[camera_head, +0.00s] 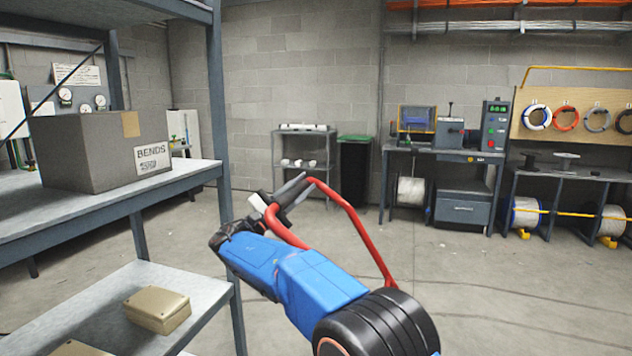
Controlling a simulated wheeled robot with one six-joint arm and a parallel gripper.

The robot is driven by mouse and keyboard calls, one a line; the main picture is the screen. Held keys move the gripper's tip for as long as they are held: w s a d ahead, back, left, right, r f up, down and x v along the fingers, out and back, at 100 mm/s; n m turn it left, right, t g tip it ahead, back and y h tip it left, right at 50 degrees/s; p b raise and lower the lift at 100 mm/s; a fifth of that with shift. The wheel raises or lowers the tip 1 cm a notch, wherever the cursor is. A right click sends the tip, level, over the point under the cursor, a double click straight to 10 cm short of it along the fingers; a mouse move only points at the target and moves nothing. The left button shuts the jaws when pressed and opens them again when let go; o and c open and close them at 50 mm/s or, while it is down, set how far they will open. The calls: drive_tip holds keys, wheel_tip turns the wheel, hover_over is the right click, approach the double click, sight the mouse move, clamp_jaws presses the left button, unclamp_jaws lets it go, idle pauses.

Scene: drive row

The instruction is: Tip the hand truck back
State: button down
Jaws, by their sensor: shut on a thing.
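The hand truck's red tubular handle (352,216) shows in the head view at the centre, rising from behind my blue arm. Its top bends over to the left, and one tube runs down to the right. My gripper (298,187) is at the top left of this handle, with its dark fingers shut on the red tube. My arm hides the lower part of the hand truck, so its wheels and toe plate do not show. I cannot tell how far it is tilted.
A grey shelf rack (218,120) with a cardboard box (88,150) and a tan case (157,308) stands close on the left. A workbench (445,152) and a cable rack (570,172) stand at the back right. Concrete floor (500,285) is clear to the right.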

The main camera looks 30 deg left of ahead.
drive_tip(key=shift+s+a+f, duration=0.2)
drive_tip(key=shift+a+f, duration=0.2)
drive_tip(key=shift+a, duration=0.3)
drive_tip(key=shift+s+a, duration=0.1)
drive_tip(key=shift+a, duration=0.05)
drive_tip(key=c, duration=1.5)
unclamp_jaws()
drive_tip(key=shift+s+a, duration=0.1)
drive_tip(key=shift+a, duration=0.1)
drive_tip(key=shift+o, duration=0.2)
drive_tip(key=shift+d, duration=0.1)
drive_tip(key=v, duration=1.7)
drive_tip(key=shift+f, duration=0.2)
drive_tip(key=shift+s, duration=0.15)
